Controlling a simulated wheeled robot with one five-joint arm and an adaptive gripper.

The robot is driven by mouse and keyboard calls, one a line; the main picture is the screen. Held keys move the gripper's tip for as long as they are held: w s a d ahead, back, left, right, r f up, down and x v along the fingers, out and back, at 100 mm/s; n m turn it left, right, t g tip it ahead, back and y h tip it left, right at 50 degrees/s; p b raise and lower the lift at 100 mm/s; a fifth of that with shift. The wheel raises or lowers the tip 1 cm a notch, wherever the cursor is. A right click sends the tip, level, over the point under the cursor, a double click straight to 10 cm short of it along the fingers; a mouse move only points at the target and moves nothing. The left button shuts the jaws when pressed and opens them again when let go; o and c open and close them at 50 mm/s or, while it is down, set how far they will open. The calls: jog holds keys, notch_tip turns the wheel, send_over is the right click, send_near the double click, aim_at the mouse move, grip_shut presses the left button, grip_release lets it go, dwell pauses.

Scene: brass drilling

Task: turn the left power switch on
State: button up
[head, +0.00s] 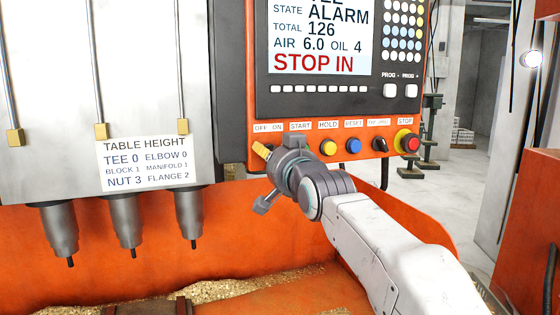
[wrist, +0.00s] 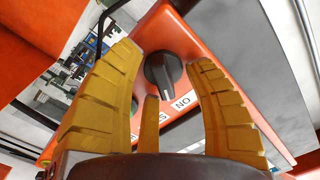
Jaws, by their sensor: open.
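The power switch shows in the wrist view as a black rotary knob (wrist: 162,72) on an orange panel, with a light mark on its ridge. Its setting is hard to tell from this angle. My gripper (wrist: 164,57) is open, with one yellow finger on each side of the knob; contact cannot be made out. In the head view my gripper (head: 262,151) is at the panel's lower left, just under the OFF ON label (head: 268,127), and hides the knob there.
To the right on the panel are a yellow button (head: 328,147), a blue button (head: 353,146), a black selector (head: 380,145) and a red stop button (head: 410,144). The screen (head: 322,40) reads ALARM. Spindles (head: 126,225) hang at left above orange walls and brass chips.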

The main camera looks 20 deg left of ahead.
jog(key=v, duration=1.2)
dwell(0.7)
jog(key=s+d+f+n+g+h, duration=0.2)
jog(key=s+d+f+g, duration=0.1)
jog(key=f, duration=0.6)
jog(key=s+d+f+n+g+h, duration=0.1)
jog(key=s+d+f+g+h, duration=0.15)
jog(key=f, duration=0.55)
jog(key=s+d+f+n+g+h, duration=0.2)
jog(key=f+h, duration=0.1)
jog(key=f, duration=0.6)
jog(key=s+d+f+m+g+h, duration=0.15)
jog(key=s+d+f, duration=0.25)
jog(key=s+d, duration=0.5)
jog(key=s+d+f+m+g+h, duration=0.15)
jog(key=s+d+f, duration=0.3)
jog(key=d, duration=0.75)
jog(key=s+d+r+m+t+h, duration=0.1)
jog(key=d+m, duration=0.3)
jog(key=d, duration=0.6)
jog(key=shift+s+r+t+h, duration=0.35)
jog(key=shift+s+r+t, duration=0.1)
jog(key=shift+s+r, duration=0.3)
